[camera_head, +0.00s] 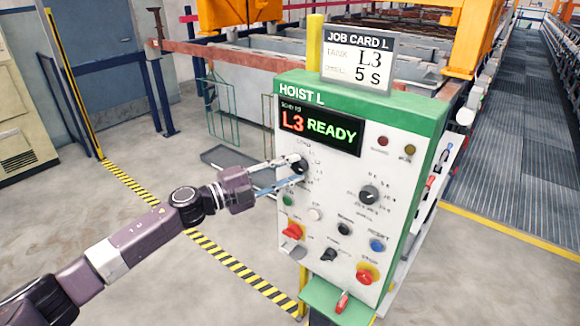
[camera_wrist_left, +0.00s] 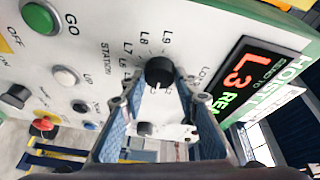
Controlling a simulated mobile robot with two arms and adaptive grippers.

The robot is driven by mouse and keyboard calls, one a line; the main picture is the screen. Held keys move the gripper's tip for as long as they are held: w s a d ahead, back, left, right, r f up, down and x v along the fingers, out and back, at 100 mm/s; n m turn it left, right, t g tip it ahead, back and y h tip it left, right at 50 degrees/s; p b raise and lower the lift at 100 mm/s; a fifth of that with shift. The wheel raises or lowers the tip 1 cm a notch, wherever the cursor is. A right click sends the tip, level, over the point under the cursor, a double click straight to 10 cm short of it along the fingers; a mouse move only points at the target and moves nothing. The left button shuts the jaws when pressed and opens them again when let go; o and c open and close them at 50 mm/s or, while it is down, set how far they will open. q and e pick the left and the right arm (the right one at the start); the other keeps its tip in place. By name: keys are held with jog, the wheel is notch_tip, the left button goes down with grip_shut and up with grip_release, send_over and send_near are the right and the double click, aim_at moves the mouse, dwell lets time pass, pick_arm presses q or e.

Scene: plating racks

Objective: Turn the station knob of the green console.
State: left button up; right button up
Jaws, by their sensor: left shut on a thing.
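The green console (camera_head: 405,95) has a white front, a HOIST L label and a display (camera_head: 319,130) reading L3 READY. My left gripper (camera_head: 299,171) reaches in from the left and is shut on the black station knob (camera_head: 300,162). The left wrist view shows the station knob (camera_wrist_left: 159,70) between the fingertips of the gripper (camera_wrist_left: 155,82), with labels L6 to L9 around it. A small white mark shows on the knob, partly hidden by the fingers. A job card (camera_head: 357,60) on top reads L3, 5 S. My right gripper is out of view.
A second dial (camera_head: 369,195) sits right of the station knob. Below are a green button (camera_head: 288,200), a red switch (camera_head: 293,231), a blue button (camera_head: 377,245) and a red stop button (camera_head: 366,274).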

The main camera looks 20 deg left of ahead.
pick_arm(q)
jog(key=shift+m, duration=0.3)
jog(key=o, duration=1.1)
jog(key=shift+o, duration=0.2)
jog(key=v, duration=1.2)
jog(key=shift+r, duration=0.1)
